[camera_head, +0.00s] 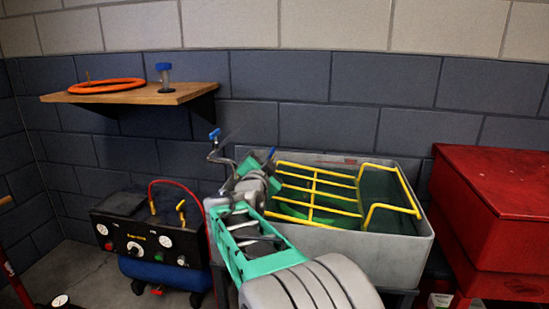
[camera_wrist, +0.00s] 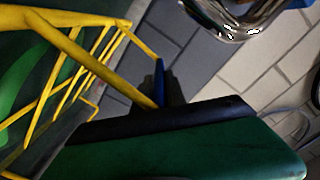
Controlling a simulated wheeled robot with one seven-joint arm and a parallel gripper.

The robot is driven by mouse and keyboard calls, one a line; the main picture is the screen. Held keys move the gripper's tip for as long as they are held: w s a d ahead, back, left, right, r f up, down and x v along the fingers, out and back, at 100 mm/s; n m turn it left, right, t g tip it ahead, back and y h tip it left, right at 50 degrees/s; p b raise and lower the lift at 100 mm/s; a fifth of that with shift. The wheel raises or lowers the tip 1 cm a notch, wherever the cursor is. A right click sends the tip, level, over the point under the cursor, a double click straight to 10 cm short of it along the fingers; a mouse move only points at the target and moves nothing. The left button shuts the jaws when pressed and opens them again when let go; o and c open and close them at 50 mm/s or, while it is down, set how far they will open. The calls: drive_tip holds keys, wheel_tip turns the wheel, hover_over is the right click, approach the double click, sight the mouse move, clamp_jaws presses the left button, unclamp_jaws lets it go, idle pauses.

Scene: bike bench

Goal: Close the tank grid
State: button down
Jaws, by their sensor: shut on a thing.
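The tank (camera_head: 375,243) is a grey open basin with a green inside. Its yellow bar grid (camera_head: 314,190) spans the left and middle of the opening, and a bent yellow loop stands at the right. My gripper (camera_head: 268,160) is at the tank's left end, beside the grid's left edge. In the wrist view, my gripper (camera_wrist: 160,92) is shut on a yellow bar of the grid (camera_wrist: 88,62), with a blue fingertip showing past the bar. The contact is partly hidden by the gripper's dark and green body. I cannot tell how far the grid is tilted.
A red cabinet (camera_head: 490,215) stands close to the tank's right. A black panel with gauges (camera_head: 140,235) stands at the left. A wooden shelf (camera_head: 130,95) holds an orange ring (camera_head: 105,86) and a blue-capped jar (camera_head: 164,75). A blue-handled tap (camera_head: 214,136) rises behind my gripper.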

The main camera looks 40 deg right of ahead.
drive_tip(key=shift+w+a+f, duration=0.4)
drive_tip(key=shift+a+f, duration=0.05)
drive_tip(key=shift+f, duration=0.2)
drive_tip(key=c, duration=1.8)
unclamp_jaws()
drive_tip(key=shift+o, duration=0.8)
drive_tip(key=shift+w+a+n, duration=0.1)
drive_tip(key=shift+a+n, duration=0.1)
drive_tip(key=shift+n, duration=0.1)
drive_tip(key=shift+o, duration=1.2)
